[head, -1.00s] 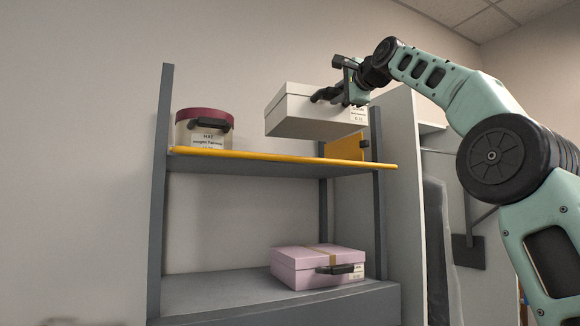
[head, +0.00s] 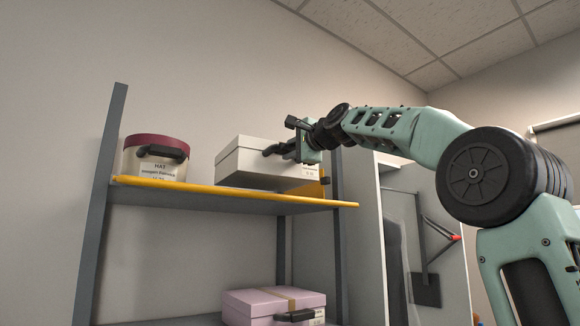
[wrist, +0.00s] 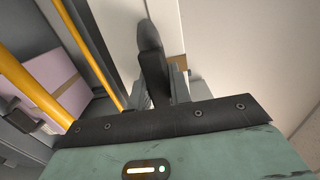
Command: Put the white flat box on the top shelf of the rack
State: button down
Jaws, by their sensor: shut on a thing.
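The white flat box (head: 240,163) is at the top shelf of the rack, over its right half, slightly tilted in the head view. Its underside is very close to the yellow-edged top shelf (head: 180,190); I cannot tell whether it touches. My gripper (head: 282,150) is shut on the box's dark handle at its front right. In the wrist view the gripper (wrist: 158,85) is around the dark handle, with the pale box (wrist: 112,25) beyond it. The box's far side is hidden.
A round hat box (head: 150,165) with a maroon lid stands on the top shelf to the left, with a narrow gap to the white box. A pink box (head: 250,305) sits on the lower shelf. A rack upright (head: 98,200) bounds the left; a grey panel (head: 360,240) stands right.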

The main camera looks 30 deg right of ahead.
aim_at(281, 168)
jog(key=shift+s+f+b, duration=0.1)
jog(key=shift+f+b, duration=0.5)
jog(key=shift+f, duration=1.45)
jog(key=shift+f+b, duration=0.1)
jog(key=shift+b, duration=0.2)
jog(key=c, duration=1.3)
grip_release()
jog(key=shift+s+d+b, duration=0.15)
jog(key=shift+s+b, duration=1.95)
jog(key=shift+s, duration=0.9)
jog(key=shift+s+d+b, duration=0.1)
jog(key=shift+s+b, duration=1.95)
jog(key=shift+s, duration=0.9)
